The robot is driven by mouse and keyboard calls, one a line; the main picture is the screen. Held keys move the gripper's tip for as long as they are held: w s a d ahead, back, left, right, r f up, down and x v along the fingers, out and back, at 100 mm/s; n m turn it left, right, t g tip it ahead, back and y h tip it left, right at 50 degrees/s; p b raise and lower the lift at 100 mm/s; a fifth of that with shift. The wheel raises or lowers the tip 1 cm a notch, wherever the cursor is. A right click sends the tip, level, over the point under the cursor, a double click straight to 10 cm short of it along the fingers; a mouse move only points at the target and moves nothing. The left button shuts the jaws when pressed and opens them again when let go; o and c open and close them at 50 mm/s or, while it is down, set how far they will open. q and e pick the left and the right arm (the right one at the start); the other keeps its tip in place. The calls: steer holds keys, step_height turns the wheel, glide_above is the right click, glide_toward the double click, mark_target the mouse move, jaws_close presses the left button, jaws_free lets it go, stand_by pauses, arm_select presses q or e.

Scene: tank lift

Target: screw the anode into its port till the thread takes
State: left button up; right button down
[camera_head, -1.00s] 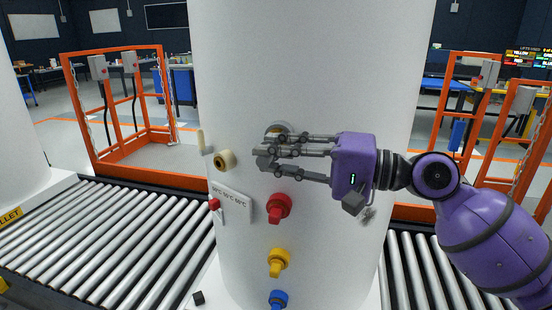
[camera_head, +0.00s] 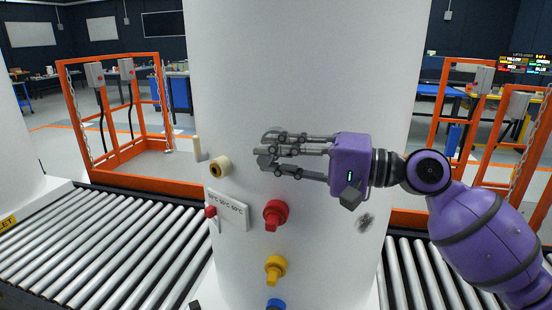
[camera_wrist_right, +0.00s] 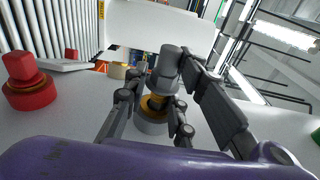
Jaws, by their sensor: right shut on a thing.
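My right gripper (camera_head: 264,150) reaches in from the right, its fingers drawn together in front of the white tank (camera_head: 300,60). In the right wrist view the fingers (camera_wrist_right: 155,100) close around a small part with a brassy-orange band (camera_wrist_right: 153,105), taken to be the anode. A pale grey collar (camera_wrist_right: 150,125), seemingly its port, sits just below the band against the tank wall. The fingers hide most of the part, and I cannot tell how far it sits in the collar. My left gripper is not in view.
Red (camera_head: 276,214), yellow (camera_head: 275,268) and blue (camera_head: 276,304) valves project below. Roller conveyors (camera_head: 90,245) flank the tank. Orange frames (camera_head: 120,185) stand behind.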

steer(key=shift+w+d, duration=0.1)
steer(key=shift+w, duration=0.1)
steer(key=c, duration=1.4)
jaws_free()
steer(key=shift+r, duration=0.1)
steer(key=v, duration=1.2)
steer(key=shift+s, duration=0.1)
